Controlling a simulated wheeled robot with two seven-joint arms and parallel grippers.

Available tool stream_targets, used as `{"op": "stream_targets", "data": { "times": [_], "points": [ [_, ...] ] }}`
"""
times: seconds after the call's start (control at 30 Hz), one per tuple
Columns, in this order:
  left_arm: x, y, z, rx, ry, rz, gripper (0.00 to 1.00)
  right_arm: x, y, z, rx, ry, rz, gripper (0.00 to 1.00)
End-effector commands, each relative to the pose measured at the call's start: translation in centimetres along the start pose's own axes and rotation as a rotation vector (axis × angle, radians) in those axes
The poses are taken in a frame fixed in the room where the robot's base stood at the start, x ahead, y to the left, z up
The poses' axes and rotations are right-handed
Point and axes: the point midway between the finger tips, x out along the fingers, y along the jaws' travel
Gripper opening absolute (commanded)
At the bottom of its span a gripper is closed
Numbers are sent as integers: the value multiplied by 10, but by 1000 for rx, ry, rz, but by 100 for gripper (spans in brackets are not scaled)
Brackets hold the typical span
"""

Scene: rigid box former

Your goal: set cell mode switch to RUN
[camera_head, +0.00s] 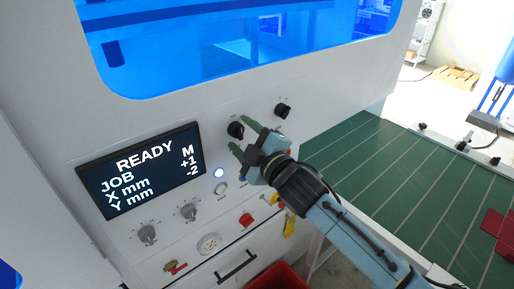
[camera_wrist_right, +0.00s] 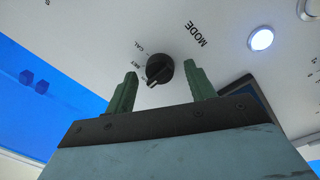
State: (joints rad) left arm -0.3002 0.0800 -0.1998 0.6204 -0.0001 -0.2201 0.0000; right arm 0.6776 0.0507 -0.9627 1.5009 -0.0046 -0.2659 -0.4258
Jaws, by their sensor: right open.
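The mode switch is a black rotary knob (camera_head: 236,130) on the white machine panel. It also shows in the right wrist view (camera_wrist_right: 159,70), beside the printed word MODE. The labels CAL and SET are printed around it; another label near the fingers is too small to read. The knob's white mark points toward the bottom of the wrist view. My right gripper (camera_head: 241,133) is open, with its green fingers on either side of the knob. In the wrist view the fingers (camera_wrist_right: 162,90) stand apart from the knob, with gaps on both sides. My left gripper is not in view.
A second black knob (camera_head: 283,110) sits to the right. A display (camera_head: 142,170) reads READY, JOB, X mm, Y mm. A lit button (camera_head: 219,173), grey knobs (camera_head: 189,212) and a red knob (camera_head: 246,220) are below. A green table (camera_head: 400,180) lies right.

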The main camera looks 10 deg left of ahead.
Motion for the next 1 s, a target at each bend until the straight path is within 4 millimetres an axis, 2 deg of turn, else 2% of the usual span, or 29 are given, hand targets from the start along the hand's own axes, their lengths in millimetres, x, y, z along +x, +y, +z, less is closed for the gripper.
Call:
{"op": "stream_targets", "data": {
  "times": [0.17,0.5,0.7,0.83,1.0],
  "points": [
    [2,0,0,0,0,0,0,-21,-1,2,0,-3,-1,55],
    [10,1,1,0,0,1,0,-86,-2,2,0,-3,-2,55],
    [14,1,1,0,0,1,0,-116,-2,2,-1,-3,-2,55],
    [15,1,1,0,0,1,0,-127,-1,1,0,-3,-2,55],
    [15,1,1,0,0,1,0,-131,-1,1,-1,-3,-2,55]
  ]
}}
